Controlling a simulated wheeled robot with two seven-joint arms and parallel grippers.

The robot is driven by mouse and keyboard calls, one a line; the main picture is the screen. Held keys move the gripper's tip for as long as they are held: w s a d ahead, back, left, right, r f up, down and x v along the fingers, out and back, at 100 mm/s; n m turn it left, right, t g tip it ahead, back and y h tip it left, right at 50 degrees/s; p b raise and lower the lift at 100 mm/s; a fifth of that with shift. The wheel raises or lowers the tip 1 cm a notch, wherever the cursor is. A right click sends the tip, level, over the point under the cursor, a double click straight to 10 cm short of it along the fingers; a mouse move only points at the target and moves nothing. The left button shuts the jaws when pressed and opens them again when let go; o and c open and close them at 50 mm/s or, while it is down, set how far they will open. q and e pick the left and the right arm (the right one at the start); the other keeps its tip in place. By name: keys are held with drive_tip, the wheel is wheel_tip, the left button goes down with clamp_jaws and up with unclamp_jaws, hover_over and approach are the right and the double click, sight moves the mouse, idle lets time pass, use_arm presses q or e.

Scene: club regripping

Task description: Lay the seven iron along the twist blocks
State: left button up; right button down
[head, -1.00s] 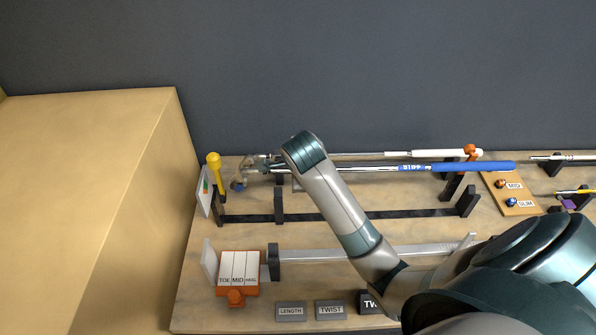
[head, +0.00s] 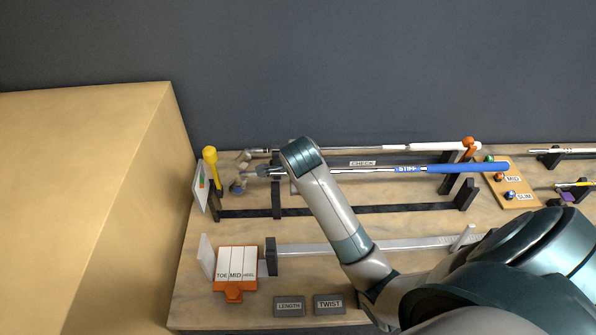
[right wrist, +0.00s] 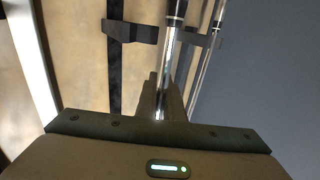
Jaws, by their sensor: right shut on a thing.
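A club with a blue grip (head: 465,168) marked STIFF lies lengthwise over the bench; I take it for the seven iron. Its head (head: 240,184) is small and partly blurred at the left end. My right gripper (head: 268,171) is shut on its shaft near the head; in the right wrist view the shaft (right wrist: 169,62) runs up between the fingers (right wrist: 168,105). The black blocks (head: 467,194) stand on a long dark rail (head: 370,209) in front of the club. I cannot tell whether the club touches them. My left gripper is not in view.
A second club with a white grip (head: 445,146) lies behind, close to the held one. An orange holder (head: 237,284), a silver rail (head: 370,246) and the LENGTH and TWIST labels (head: 329,304) are in front.

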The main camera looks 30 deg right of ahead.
drive_tip(key=shift+f+b, duration=0.7)
drive_tip(key=shift+f, duration=1.95)
drive_tip(key=shift+f, duration=0.5)
drive_tip(key=c, duration=1.8)
unclamp_jaws()
drive_tip(key=shift+s, duration=0.1)
